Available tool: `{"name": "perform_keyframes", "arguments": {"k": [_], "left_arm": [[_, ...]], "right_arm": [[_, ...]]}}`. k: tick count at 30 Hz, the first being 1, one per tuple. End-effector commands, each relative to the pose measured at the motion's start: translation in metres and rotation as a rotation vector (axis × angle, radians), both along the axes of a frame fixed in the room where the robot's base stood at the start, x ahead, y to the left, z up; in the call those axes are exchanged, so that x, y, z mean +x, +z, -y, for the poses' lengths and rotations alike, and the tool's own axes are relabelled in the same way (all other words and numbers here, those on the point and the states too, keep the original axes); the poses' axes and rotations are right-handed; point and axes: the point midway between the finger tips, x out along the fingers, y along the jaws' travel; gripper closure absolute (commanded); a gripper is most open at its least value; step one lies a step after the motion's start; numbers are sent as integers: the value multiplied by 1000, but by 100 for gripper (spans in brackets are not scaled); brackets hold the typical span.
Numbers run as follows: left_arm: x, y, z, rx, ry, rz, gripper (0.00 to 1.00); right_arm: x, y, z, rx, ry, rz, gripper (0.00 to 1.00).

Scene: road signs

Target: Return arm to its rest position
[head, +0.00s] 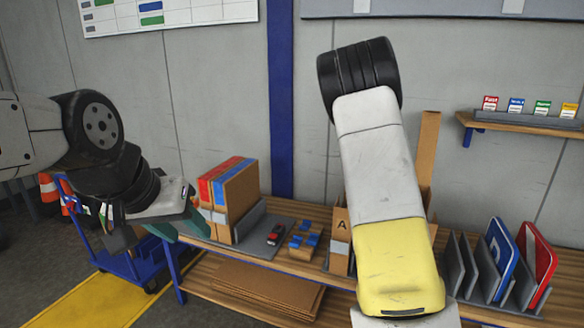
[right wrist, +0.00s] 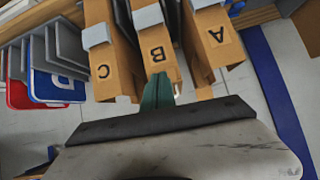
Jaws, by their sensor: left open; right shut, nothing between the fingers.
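My left arm comes in from the left in the head view. Its gripper (head: 172,229) is open, with teal fingers in front of the left end of the wooden bench. My right arm stands across the middle of the head view, its yellow-ended link covering part of the bench; its gripper is hidden there. In the right wrist view, my right gripper (right wrist: 158,91) shows as narrow teal fingers, shut and empty. They point toward the cardboard holder marked B (right wrist: 158,53), between holders A (right wrist: 215,38) and C (right wrist: 104,70). I cannot tell whether they touch it.
The bench (head: 285,208) carries red and blue-topped cardboard files (head: 229,190), a small red car (head: 275,234) and a rack with blue (head: 500,258) and red (head: 537,262) signs. A wall shelf (head: 520,125) is at right. A blue trolley (head: 125,262) stands at left.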

Motion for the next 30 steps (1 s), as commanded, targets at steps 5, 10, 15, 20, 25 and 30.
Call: {"name": "perform_keyframes", "arguments": {"k": [5,10,15,20,25,30], "left_arm": [[0,0,0,0,0,0,55],[0,0,0,0,0,0,55],[0,0,0,0,0,0,55],[0,0,0,0,0,0,55],[0,0,0,0,0,0,55],[0,0,0,0,0,0,55]], "right_arm": [[-22,28,-36,154,12,-66,100],[-55,70,-84,274,104,-141,100],[-101,123,-128,331,244,-197,100],[-159,171,-163,319,396,-244,100],[-225,204,-188,252,529,-289,100],[-268,216,-199,187,601,-326,100]]}}
